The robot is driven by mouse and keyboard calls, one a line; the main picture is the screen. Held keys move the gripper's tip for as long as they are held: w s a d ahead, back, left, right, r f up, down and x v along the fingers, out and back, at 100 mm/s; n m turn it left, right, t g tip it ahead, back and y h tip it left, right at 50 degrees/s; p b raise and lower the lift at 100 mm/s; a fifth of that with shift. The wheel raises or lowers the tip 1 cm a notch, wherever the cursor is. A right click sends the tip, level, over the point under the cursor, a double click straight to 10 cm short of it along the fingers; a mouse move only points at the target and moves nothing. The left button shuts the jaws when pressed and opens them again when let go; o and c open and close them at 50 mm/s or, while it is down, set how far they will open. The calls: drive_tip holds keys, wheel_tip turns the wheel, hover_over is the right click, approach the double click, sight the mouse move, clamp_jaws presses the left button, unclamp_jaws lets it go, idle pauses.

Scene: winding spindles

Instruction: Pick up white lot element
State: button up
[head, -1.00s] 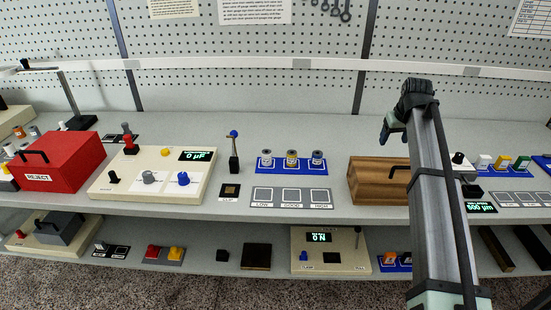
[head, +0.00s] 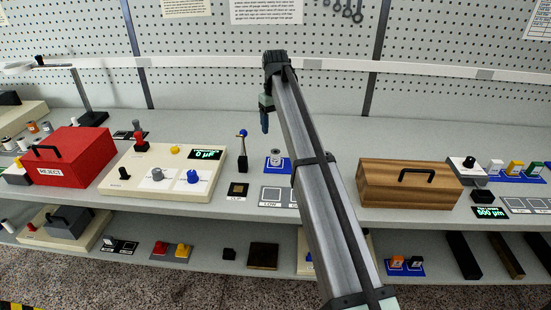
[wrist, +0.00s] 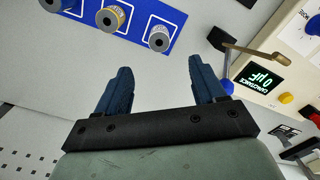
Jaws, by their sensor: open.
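The white lot element (head: 275,158), a short pale cylinder, stands upright on a blue mat (head: 284,170) on the upper shelf. In the wrist view it is the nearest (wrist: 158,38) of three cylinders in a row, with a gold-banded one (wrist: 110,18) and a blue one (wrist: 52,4) beyond. In the head view my arm hides those two. My gripper (head: 265,121) is open and empty, above and apart from the mat. In the wrist view its two blue fingers (wrist: 160,75) point toward the row, with nothing between them.
A post with a blue knob (head: 243,150) stands left of the mat, beside a capacitance meter (head: 206,154). Low and other sorting squares (head: 272,196) lie in front. A wooden box (head: 410,183) is to the right, a red reject box (head: 72,157) far left.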

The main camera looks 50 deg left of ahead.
sight(275, 151)
wheel_tip(275, 151, down, 8)
drive_tip(key=shift+r, duration=0.1)
drive_tip(key=shift+w+a+f, duration=0.1)
drive_tip(key=shift+a+f, duration=0.05)
drive_tip(key=shift+f, duration=2.8)
drive_tip(key=shift+c, duration=0.4)
drive_tip(key=c, duration=1.1)
